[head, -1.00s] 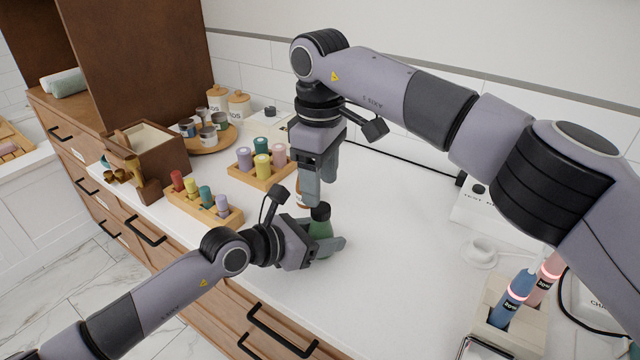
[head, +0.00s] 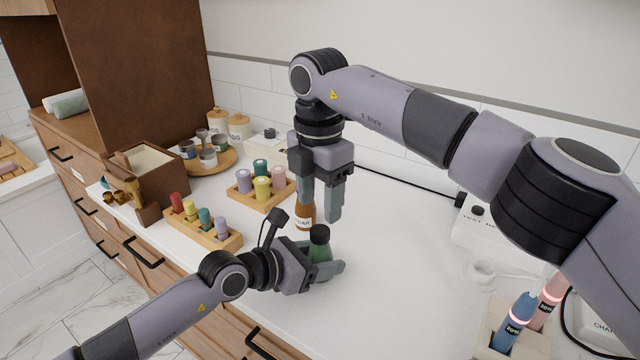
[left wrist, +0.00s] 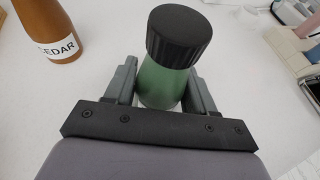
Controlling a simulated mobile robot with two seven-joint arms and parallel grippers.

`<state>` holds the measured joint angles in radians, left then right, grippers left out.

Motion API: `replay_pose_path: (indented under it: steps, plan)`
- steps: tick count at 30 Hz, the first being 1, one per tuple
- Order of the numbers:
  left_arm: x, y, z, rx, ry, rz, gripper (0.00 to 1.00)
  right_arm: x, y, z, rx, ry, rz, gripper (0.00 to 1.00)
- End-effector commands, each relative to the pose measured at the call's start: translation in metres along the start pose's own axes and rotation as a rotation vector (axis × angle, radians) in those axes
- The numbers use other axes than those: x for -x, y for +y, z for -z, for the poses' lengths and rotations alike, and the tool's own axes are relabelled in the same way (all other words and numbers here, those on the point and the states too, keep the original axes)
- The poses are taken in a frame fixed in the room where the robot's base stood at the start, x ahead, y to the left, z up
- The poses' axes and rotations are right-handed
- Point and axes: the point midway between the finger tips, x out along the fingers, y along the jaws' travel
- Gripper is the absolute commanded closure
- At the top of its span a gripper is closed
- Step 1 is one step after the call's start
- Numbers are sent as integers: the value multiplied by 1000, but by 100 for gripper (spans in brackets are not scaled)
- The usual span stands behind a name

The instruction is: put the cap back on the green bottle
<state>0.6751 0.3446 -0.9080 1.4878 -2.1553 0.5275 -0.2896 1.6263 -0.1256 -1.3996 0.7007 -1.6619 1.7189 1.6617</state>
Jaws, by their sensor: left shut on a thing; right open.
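The green bottle (head: 320,252) stands on the white counter, with my left gripper (head: 322,272) shut around its body. It also shows in the left wrist view (left wrist: 160,86) between the two fingers. The black ribbed cap (head: 319,234) sits on top of the bottle; in the left wrist view the cap (left wrist: 178,36) covers the neck. I cannot tell how tightly it is seated. My right gripper (head: 321,212) points down just above and behind the cap. Its fingers are apart, with nothing between them.
A brown bottle labelled CEDAR (left wrist: 48,30) stands close behind, partly hidden by my right gripper in the head view. Wooden racks of coloured pegs (head: 205,232) stand to the left. A holder (head: 515,340) with blue and pink devices is at right. The counter centre-right is clear.

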Motion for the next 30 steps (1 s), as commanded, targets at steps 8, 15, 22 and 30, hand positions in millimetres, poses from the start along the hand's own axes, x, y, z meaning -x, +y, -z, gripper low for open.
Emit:
replay_pose_path:
  steps: [8,15,22,30]
  plan:
    - [0,0,0,0,0,0,100,4,0,0,452,0,0,44]
    - [0,0,0,0,0,0,100,8,0,0,842,0,0,44]
    - [0,0,0,0,0,0,100,11,0,0,1216,1,0,44]
    - [0,0,0,0,0,0,100,15,-1,0,1655,-1,1,44]
